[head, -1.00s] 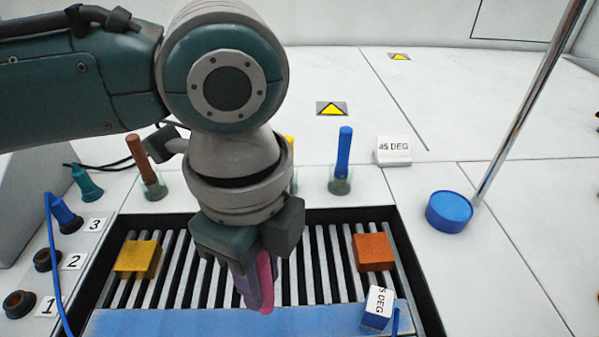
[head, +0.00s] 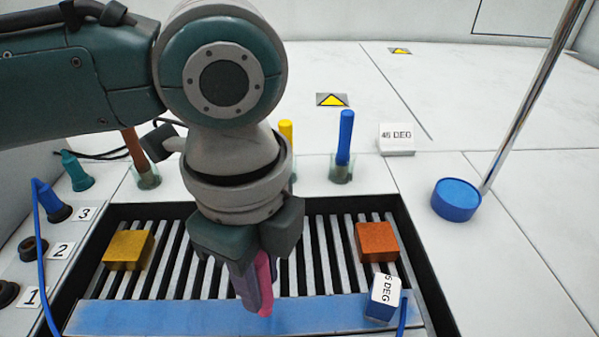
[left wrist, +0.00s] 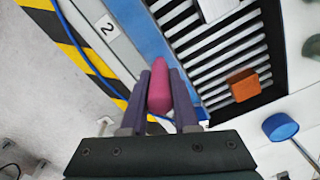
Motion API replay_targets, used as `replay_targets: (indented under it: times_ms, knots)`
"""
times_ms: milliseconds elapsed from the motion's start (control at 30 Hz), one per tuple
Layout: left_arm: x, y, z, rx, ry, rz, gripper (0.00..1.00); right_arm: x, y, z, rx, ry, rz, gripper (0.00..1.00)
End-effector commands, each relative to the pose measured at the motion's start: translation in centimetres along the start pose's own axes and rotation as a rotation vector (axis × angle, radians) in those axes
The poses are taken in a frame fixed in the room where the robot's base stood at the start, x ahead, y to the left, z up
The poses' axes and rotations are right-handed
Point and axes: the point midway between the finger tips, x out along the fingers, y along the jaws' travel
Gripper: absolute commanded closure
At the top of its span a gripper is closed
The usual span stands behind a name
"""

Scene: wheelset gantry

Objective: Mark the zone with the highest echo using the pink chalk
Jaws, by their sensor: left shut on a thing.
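My left gripper (head: 258,290) is shut on the pink chalk (head: 264,283), which points down. In the left wrist view the pink chalk (left wrist: 160,92) sits between the two purple fingers. In the head view the chalk tip overlaps the blue strip (head: 170,317) along the near side of the slatted bed; I cannot tell whether it touches. A blue probe with a partly readable "5 DEG" label (head: 383,297) sits at the strip's right end, with a blue cable. No zone marks or echo reading are visible. My right gripper is not in view.
A yellow block (head: 128,250) and an orange block (head: 377,242) lie on the slats. Brown (head: 134,148), yellow (head: 286,131) and blue (head: 345,135) sticks stand behind. A white "45 DEG" block (head: 397,139) stands back right. A blue disc with a pole (head: 456,200) is at right.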

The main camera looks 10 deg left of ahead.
Motion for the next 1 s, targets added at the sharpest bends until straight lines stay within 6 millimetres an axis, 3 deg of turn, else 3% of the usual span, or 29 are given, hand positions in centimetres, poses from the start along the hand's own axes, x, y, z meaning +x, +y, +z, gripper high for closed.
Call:
replay_targets:
  times_ms: [1000]
  knots:
    - [1.2, 0.0, 0.0, 0.000, 0.001, 0.000, 1.00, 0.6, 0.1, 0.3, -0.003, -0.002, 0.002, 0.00]
